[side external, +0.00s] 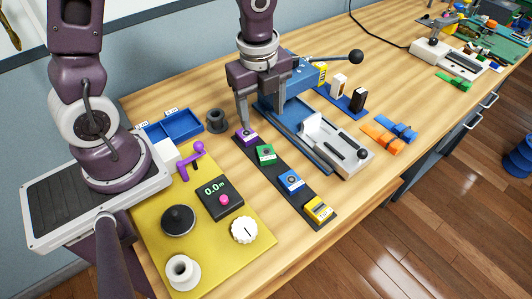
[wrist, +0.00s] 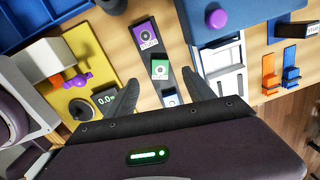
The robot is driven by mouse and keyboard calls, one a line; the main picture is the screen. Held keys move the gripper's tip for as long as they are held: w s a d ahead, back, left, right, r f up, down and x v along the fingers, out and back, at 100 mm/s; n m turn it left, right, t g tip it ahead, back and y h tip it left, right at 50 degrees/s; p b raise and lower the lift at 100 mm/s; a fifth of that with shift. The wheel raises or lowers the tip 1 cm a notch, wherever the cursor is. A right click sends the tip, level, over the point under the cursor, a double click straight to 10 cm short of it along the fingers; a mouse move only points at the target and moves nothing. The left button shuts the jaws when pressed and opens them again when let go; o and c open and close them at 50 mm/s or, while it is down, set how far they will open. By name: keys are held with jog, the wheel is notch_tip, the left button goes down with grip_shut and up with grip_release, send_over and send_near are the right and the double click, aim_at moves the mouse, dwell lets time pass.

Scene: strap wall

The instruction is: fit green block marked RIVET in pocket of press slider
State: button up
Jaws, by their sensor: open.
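The green block (side external: 265,154) sits on a dark strip, second from the back. Its label is too small to read for sure. It also shows in the wrist view (wrist: 160,68), just beyond and between my fingertips. My gripper (side external: 262,113) is open and empty, above the back end of the strip. Both fingers also show in the wrist view (wrist: 160,88).
The strip also holds a purple block (side external: 246,136), a blue block (side external: 291,181) and a yellow block (side external: 318,209). A yellow panel (side external: 160,235) with knobs lies at left. A blue tray (side external: 172,127) and a grey ring (side external: 216,121) stand behind. Orange and blue pieces (side external: 388,132) lie right.

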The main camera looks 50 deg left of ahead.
aim_at(266, 152)
jog(key=f+m, duration=0.2)
jog(key=d+f, duration=0.1)
jog(key=f, duration=0.1)
jog(key=shift+w+m+g, duration=0.3)
jog(key=shift+m, duration=0.1)
jog(key=f, duration=0.7)
jog(key=shift+s+d, duration=0.15)
jog(key=shift+s, duration=0.05)
grip_shut()
